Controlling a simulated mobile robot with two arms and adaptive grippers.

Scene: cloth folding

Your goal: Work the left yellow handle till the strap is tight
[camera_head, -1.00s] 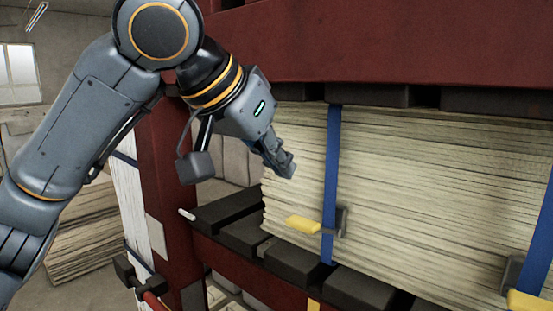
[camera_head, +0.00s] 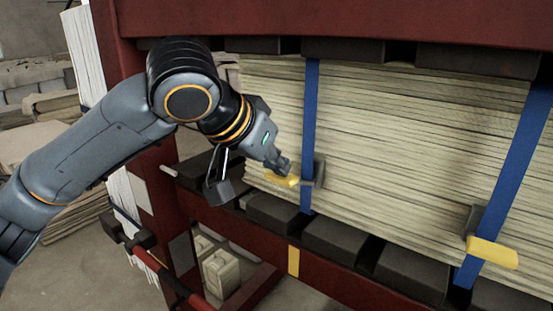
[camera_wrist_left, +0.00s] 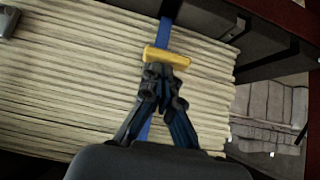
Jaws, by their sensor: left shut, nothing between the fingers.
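The left yellow handle (camera_head: 282,179) sits on a dark ratchet buckle (camera_head: 318,174) on the left blue strap (camera_head: 310,120). The strap runs upright over a stack of pale sheets (camera_head: 400,140). My left gripper (camera_head: 283,168) is shut and empty, with its fingertips at the handle. In the left wrist view the yellow handle (camera_wrist_left: 167,57) lies crosswise just beyond the closed fingertips (camera_wrist_left: 165,75). I cannot tell whether they touch it. My right gripper is not in view.
A second blue strap (camera_head: 518,170) with its own yellow handle (camera_head: 492,252) is at the right. Dark blocks (camera_head: 335,238) lie under the stack on a red frame (camera_head: 345,288). A red beam (camera_head: 350,22) crosses above. The stack's front is clear between the straps.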

